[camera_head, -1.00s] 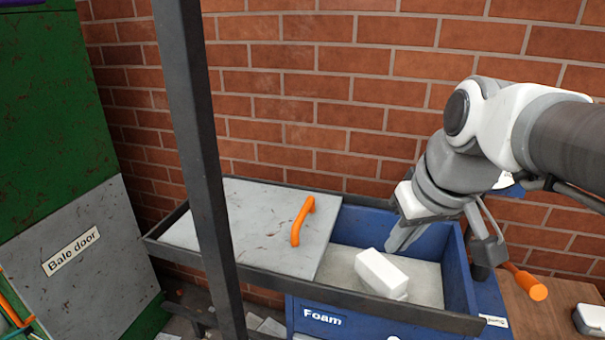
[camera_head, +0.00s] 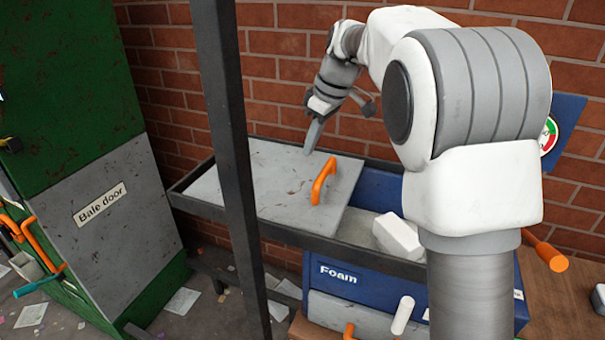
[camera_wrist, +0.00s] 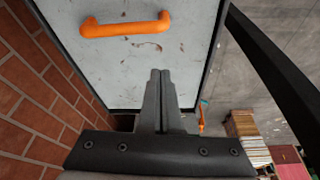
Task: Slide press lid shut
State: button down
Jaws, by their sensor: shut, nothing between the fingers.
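The grey sliding lid (camera_head: 270,180) lies on the left part of the blue foam press (camera_head: 375,185), whose opening shows at the right of the lid. The orange lid handle (camera_head: 323,181) stands near the lid's right edge. A white block (camera_head: 398,236) lies in the opening, partly hidden by my arm. My gripper (camera_head: 310,150) is shut and empty, above the back of the lid and left of the handle. In the wrist view my gripper (camera_wrist: 160,72) points over the lid (camera_wrist: 140,70), with the handle (camera_wrist: 126,26) apart from the fingertips.
A dark upright post (camera_head: 225,150) stands in front of the lid's left part. The brick wall (camera_head: 285,70) is close behind. A green baler with a grey bale door (camera_head: 100,215) stands at the left. An orange lever (camera_head: 546,254) sticks out at the right.

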jog(key=x, duration=1)
jog(key=shift+w+a+r, duration=0.15)
jog(key=shift+w+a, duration=0.05)
jog(key=shift+a, duration=0.15)
jog(key=shift+d+f+p, duration=0.1)
jog(key=shift+f+p, duration=0.3)
jog(key=d, duration=0.1)
jog(key=s, duration=0.1)
jog(key=d, duration=0.1)
jog(key=shift+s+d+r, duration=0.25)
jog(key=shift+d+r, duration=0.05)
jog(key=shift+d, duration=0.2)
jog(key=shift+s+d, duration=0.1)
jog(key=s+d+b, duration=0.2)
jog(key=s+d, duration=0.2)
jog(key=d, duration=0.6)
jog(key=s+d+b, duration=0.3)
jog(key=s+d, duration=0.1)
jog(key=d, duration=0.7)
jog(key=s+d+b, duration=0.2)
jog(key=s+d, duration=0.3)
jog(key=d, duration=0.6)
jog(key=shift+b, duration=0.35)
